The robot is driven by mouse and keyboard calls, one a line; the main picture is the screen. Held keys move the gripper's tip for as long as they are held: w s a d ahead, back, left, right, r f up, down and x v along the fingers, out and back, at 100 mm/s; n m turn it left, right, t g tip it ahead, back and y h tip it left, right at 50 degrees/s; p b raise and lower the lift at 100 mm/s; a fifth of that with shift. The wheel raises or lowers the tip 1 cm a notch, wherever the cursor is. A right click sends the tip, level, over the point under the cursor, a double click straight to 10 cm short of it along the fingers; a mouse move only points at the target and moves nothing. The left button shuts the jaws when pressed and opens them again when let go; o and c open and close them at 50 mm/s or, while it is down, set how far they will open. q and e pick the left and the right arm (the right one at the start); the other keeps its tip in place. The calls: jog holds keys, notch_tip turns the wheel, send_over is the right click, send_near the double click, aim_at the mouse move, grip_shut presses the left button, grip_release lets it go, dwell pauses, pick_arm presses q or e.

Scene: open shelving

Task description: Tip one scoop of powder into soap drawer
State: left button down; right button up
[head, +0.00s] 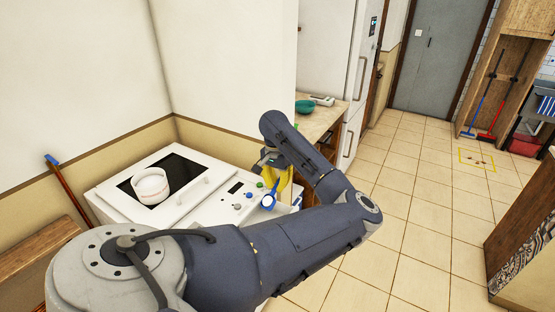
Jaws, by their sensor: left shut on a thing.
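My left gripper (278,178) hangs over the front right part of the white washing machine (212,202). It is shut on a small blue scoop (268,201), which sits just below the fingers near the control knobs. The scoop's bowl looks pale inside, but I cannot tell whether powder is in it. The soap drawer is not clear; my arm and the scoop cover much of that corner. A round white tub (151,188) stands on the dark top panel at left. My right gripper is out of view.
Behind the machine is a wooden counter (322,118) with a green bowl (305,106). A white fridge (360,75) stands beyond it.

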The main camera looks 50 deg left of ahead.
aim_at(272, 193)
pick_arm(q)
jog(key=shift+s+f+t, duration=0.25)
jog(key=shift+f+t, duration=0.25)
jog(key=shift+f, duration=0.25)
jog(key=s+t, duration=0.1)
jog(key=r+t+y, duration=0.1)
jog(key=t, duration=0.1)
jog(key=s+d+t, duration=0.1)
jog(key=t, duration=0.1)
jog(key=shift+s+r+y, duration=0.25)
jog(key=shift+s+y, duration=0.1)
jog(key=shift+y, duration=0.05)
jog(key=shift+s+d+t+y, duration=0.1)
jog(key=shift+s+t+y, duration=0.1)
jog(key=shift+s+t, duration=0.4)
jog(key=shift+s+d+t+y, duration=0.1)
jog(key=shift+s+t+y, duration=0.15)
jog(key=shift+t, duration=0.7)
jog(key=shift+s+d+t+y, duration=0.15)
jog(key=shift+s+t, duration=0.25)
jog(key=shift+t, duration=0.35)
jog(key=shift+r, duration=0.1)
notch_tip(272, 193, up, 7)
